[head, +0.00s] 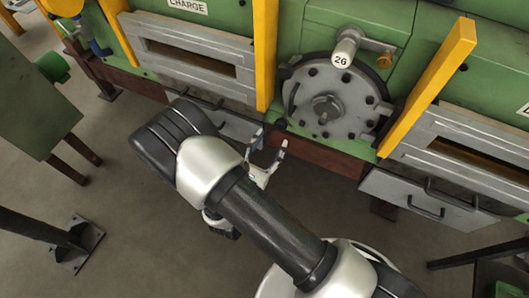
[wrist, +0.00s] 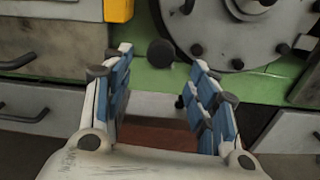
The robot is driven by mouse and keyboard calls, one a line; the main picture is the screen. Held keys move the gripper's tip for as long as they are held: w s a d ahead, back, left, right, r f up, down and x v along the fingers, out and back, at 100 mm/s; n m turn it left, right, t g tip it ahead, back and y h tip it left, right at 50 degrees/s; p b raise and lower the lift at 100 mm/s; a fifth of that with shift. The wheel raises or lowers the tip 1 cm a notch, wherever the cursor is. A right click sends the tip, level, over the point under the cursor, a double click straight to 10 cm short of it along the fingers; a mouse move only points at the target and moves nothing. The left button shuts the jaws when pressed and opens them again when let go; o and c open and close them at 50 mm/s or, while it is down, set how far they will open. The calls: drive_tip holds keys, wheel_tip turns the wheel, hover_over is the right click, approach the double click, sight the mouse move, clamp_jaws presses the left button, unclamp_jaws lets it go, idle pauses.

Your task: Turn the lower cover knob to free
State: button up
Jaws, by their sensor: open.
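The round grey bolted cover (head: 345,128) is on the green furnace front, with a hub (head: 327,106) at its middle. A small dark round knob (head: 281,124) sits at the cover's lower left edge; it looks like the lower cover knob. In the wrist view the dark knob (wrist: 160,52) shows against green metal, just beyond and between the fingertips. My gripper (head: 270,147) is open and empty, its blue-padded fingers pointing toward the knob and apart from it. The cover (wrist: 235,45) is at upper right in the wrist view. The knob's turned position cannot be told.
A pale cylinder marked 26 (head: 344,47) sticks out above the cover. Yellow posts (head: 265,50) and (head: 428,85) flank it. Grey drawers with handles (head: 430,200) jut out at lower right. Open floor (head: 150,235) lies at lower left.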

drive_tip(key=v, duration=0.4)
drive_tip(key=shift+d, duration=0.1)
idle(0.4)
drive_tip(key=s+d+r+m+g+h, duration=0.2)
drive_tip(key=d+r+m+g+h, duration=0.6)
drive_tip(key=d+r+m+g, duration=0.6)
drive_tip(key=s+d+r+m+g+y, duration=0.3)
drive_tip(key=s+d+r+m+y, duration=0.15)
drive_tip(key=s+d+m, duration=0.35)
drive_tip(key=s+a+r+m+t+y, duration=0.4)
drive_tip(key=s+r+m+y, duration=0.1)
drive_tip(key=r+m+y, duration=0.2)
drive_tip(key=m+y, duration=0.1)
drive_tip(key=y, duration=0.1)
drive_tip(key=shift+s+m+t+y, duration=0.2)
drive_tip(key=shift+m+t+y, duration=0.15)
drive_tip(key=shift+m+t, duration=0.05)
